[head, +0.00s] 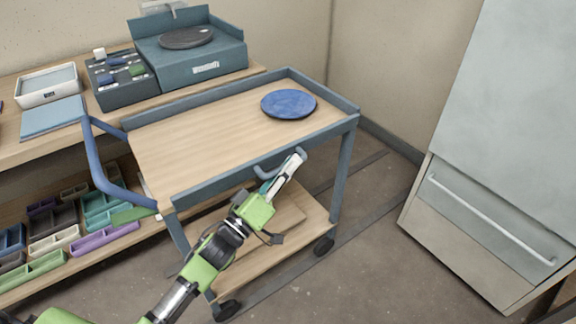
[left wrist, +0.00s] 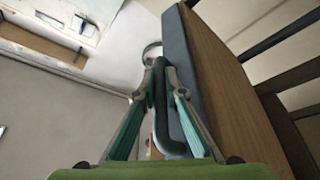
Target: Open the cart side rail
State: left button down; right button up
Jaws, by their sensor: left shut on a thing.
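The cart (head: 200,145) has a wooden top edged by blue-grey rails. The front side rail (head: 215,187) runs along the cart's near edge and looks upright. A U-shaped handle (head: 264,171) sticks out from its outer face. My left gripper (head: 295,161) is at this handle, with its fingers closed around the bar. In the left wrist view, the handle (left wrist: 168,132) runs between the fingers of my left gripper (left wrist: 159,72), and the rail (left wrist: 180,60) stands just beside them. The fingers partly hide the handle in the head view. My right gripper is not in view.
A blue plate (head: 288,104) lies on the cart top near the right end. A bench (head: 20,152) with a blue-grey device (head: 190,62) stands behind. A grey cabinet (head: 490,215) is at the right. Floor (head: 355,240) is clear between cart and cabinet.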

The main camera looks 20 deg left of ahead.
pick_arm(q)
jog(key=f+m+g+h+b, duration=0.1)
jog(key=m+h+b, duration=0.1)
jog(key=m, duration=0.3)
jog(key=f+m+g+h+b, duration=0.1)
jog(key=f+m+h, duration=0.1)
jog(key=m, duration=0.4)
jog(key=f+m+g+h+b, duration=0.1)
jog(key=m+g+h+b, duration=0.1)
jog(key=m, duration=0.4)
jog(key=shift+s+d+f+h+b, duration=0.3)
jog(key=shift+d+f+h, duration=0.1)
jog(key=shift+h, duration=0.3)
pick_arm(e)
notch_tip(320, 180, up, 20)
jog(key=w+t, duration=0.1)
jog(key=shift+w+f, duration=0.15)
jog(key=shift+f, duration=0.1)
pick_arm(q)
jog(key=shift+m, duration=0.3)
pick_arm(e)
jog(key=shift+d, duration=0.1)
pick_arm(q)
jog(key=c, duration=2.4)
grip_release()
jog(key=shift+o, duration=0.2)
jog(key=shift+r, duration=0.1)
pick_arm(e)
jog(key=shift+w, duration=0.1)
